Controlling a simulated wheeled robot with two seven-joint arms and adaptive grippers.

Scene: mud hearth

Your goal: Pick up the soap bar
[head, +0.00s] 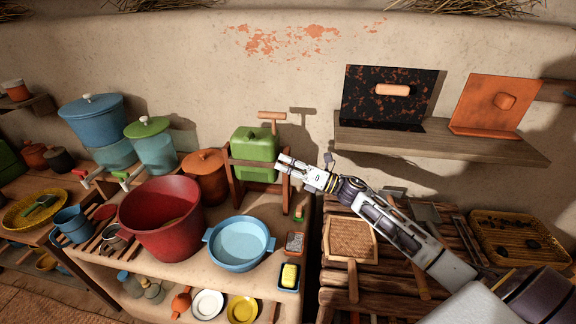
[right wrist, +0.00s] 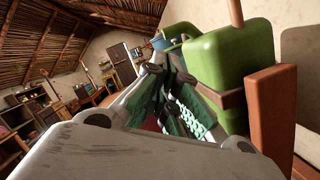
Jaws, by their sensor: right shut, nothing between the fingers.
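A yellow soap bar (head: 289,275) lies in a small dark dish (head: 288,289) near the front right of the counter in the head view. My right gripper (head: 284,162) is shut and empty. It is up beside the green box-shaped container, well above and behind the soap bar. In the right wrist view its fingers (right wrist: 168,108) show close to the green container, and the soap is not seen there. My left gripper is not in view.
The green container (head: 254,150) stands in a wooden frame beside the right gripper. A blue two-handled basin (head: 239,243) is left of the soap, with a large red tub (head: 160,218) further left. A small reddish tray (head: 295,243) lies just behind the soap dish.

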